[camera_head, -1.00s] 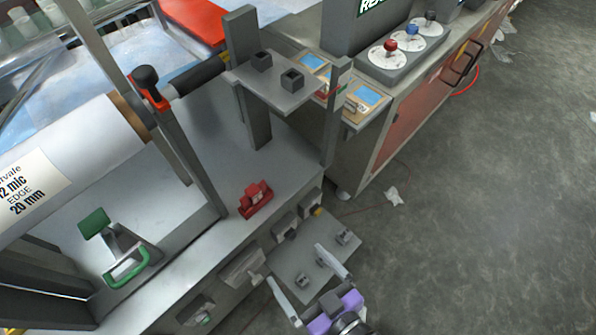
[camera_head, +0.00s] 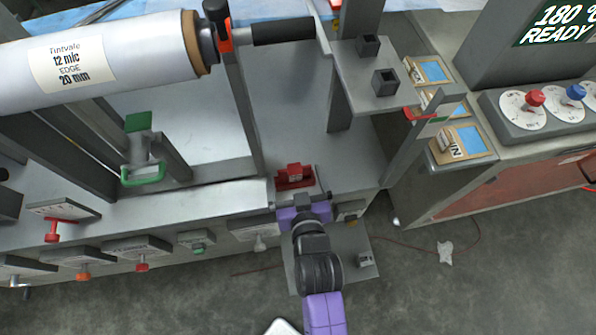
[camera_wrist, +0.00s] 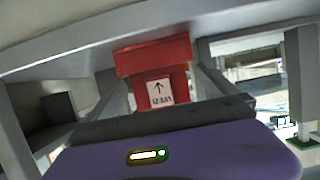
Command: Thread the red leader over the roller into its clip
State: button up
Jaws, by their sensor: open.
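A small red block (camera_head: 293,175) stands on the grey machine bed, near its front edge. In the wrist view this red block (camera_wrist: 158,75) is close ahead and bears a white label with an up arrow; the label's word is blurred. My gripper (camera_head: 301,199) is open just in front of it. In the wrist view its grey fingers lie left and right of the block; contact cannot be told. A thin red piece (camera_head: 421,113) shows at the grey post on the right; I cannot tell if it is the leader. Roller and clip cannot be identified surely.
A large white film roll (camera_head: 120,62) fills the upper left. A green-handled part (camera_head: 142,172) stands left of the red block. A grey shelf with square sockets (camera_head: 378,95) overhangs the right side. A control panel (camera_head: 545,112) is at upper right. Floor at lower right is mostly clear.

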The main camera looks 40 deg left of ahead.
jog(key=x, duration=0.4)
jog(key=shift+w, duration=0.15)
jog(key=c, duration=1.5)
